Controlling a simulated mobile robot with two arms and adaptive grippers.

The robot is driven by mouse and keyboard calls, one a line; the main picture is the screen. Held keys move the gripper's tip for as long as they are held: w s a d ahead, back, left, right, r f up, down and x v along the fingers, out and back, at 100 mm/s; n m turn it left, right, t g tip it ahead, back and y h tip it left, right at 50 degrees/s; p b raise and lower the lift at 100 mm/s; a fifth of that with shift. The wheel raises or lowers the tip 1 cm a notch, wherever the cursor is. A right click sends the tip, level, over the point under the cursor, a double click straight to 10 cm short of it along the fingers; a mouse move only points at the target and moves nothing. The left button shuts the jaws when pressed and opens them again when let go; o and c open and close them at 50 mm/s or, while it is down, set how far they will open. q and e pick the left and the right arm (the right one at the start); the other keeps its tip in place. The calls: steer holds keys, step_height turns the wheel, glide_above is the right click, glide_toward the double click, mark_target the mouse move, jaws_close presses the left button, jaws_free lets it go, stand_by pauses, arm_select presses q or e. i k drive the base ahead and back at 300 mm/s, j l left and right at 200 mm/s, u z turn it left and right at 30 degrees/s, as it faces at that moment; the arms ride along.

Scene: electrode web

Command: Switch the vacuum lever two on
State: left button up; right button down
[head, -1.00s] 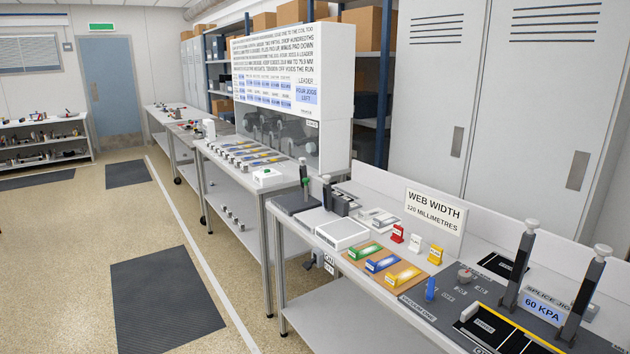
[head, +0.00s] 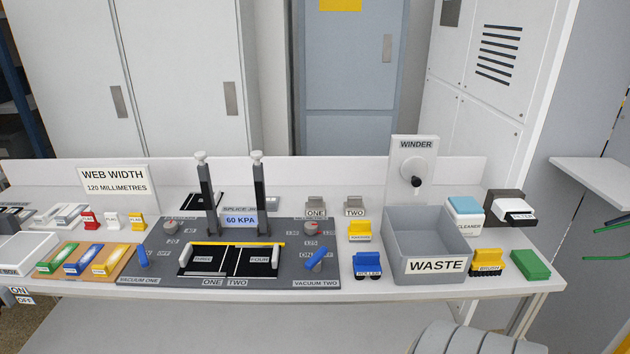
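The vacuum two lever (head: 316,258) is a blue handle on the right part of the dark splice panel (head: 210,281), above the label VACUUM TWO. It slants, its upper end leaning to the right. The markings beside it are too small to read surely, so I cannot tell its setting. A similar blue vacuum one lever (head: 142,257) stands at the panel's left, above the label VACUUM ONE, leaning slightly left. Neither of my grippers is in view.
The splice jig with two dark posts (head: 259,192) stands mid-panel, by a 60 KPA display (head: 240,221). A yellow item (head: 360,231), a blue roller (head: 367,264) and a grey waste bin (head: 398,261) stand right of lever two. The bench front edge is clear.

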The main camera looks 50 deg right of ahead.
mark_target(314, 264)
steer(key=z, duration=1.7)
